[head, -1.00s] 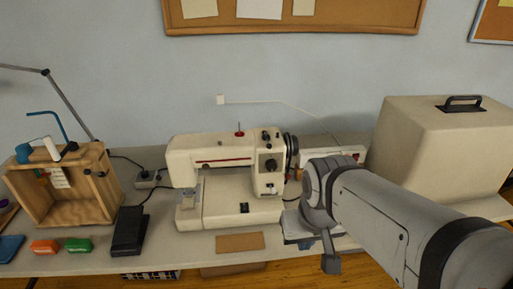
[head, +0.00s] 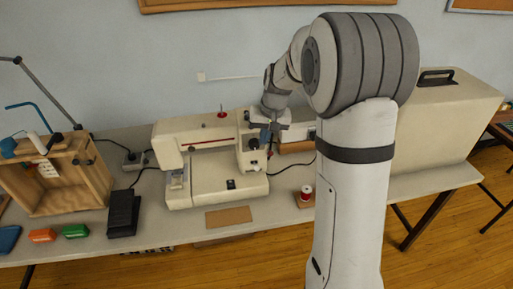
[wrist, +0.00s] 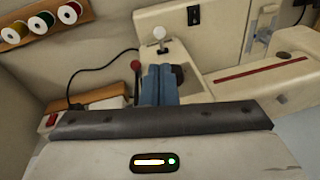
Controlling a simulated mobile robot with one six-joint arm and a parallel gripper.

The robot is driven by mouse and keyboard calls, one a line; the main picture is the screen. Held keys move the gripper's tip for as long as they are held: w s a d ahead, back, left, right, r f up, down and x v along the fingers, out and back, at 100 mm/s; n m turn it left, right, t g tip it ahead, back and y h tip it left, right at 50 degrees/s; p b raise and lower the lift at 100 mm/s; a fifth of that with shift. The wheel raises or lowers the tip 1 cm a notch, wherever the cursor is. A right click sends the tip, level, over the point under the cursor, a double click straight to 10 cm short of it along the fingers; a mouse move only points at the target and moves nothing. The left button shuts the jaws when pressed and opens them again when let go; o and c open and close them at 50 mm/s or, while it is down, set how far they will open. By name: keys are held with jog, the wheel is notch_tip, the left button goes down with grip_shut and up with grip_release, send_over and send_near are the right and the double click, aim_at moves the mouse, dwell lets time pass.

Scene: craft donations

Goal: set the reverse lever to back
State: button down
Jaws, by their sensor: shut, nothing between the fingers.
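The cream sewing machine (head: 215,180) stands on the table in the head view. In the wrist view its pillar carries a white ball-ended lever (wrist: 159,33) and, further left, a red ball on a thin dark stem (wrist: 135,66). I cannot tell from the pictures which is the reverse lever, nor its setting. My gripper (wrist: 157,85) is shut and empty, its blue fingers side by side at the pillar. The red ball is just left of the fingertips; the white ball is beyond them. I cannot tell whether the fingers touch anything. In the head view my arm partly hides this spot.
A large cream case (head: 440,120) stands to the right. A wooden box (head: 60,180), black pedal (head: 123,212) and several small items lie to the left. A red spool (head: 306,193) stands near the front edge. A brown card (head: 228,217) lies before the machine.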

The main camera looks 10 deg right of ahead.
jog(key=shift+w+f, duration=0.15)
jog(key=shift+w, duration=0.2)
jog(key=p+x, duration=0.1)
jog(key=x, duration=0.9)
jog(key=shift+p, duration=0.35)
jog(key=shift+d, duration=0.2)
jog(key=shift+a, duration=0.1)
